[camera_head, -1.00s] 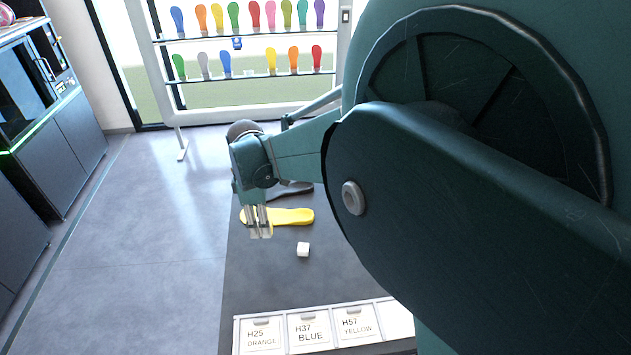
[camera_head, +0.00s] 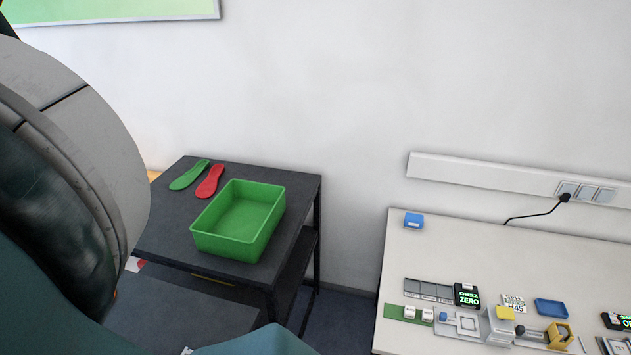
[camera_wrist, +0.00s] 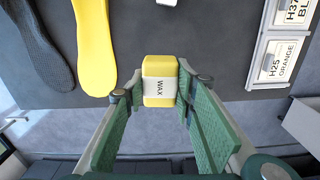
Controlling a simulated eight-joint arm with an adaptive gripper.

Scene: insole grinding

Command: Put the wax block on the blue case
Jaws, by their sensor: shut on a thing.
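The wax block (camera_wrist: 160,90) is yellow with a white band reading "WAX" in the wrist view. My gripper (camera_wrist: 159,97) is shut on it, one finger on each side, over or beside the dark table; its height is unclear. A small blue box with a pale label (camera_head: 413,220) sits at the back left of the pale worktable in the head view. A shallow blue tray (camera_head: 551,308) lies farther right there. I cannot tell for certain which of these is the blue case. My gripper is out of the head view.
In the wrist view, a yellow insole (camera_wrist: 95,45) and a black insole (camera_wrist: 37,45) lie left of the block, with labelled bins (camera_wrist: 280,60) at right. In the head view, a green bin (camera_head: 240,220) stands on a dark table; devices (camera_head: 465,322) crowd the pale table's front (camera_head: 470,250).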

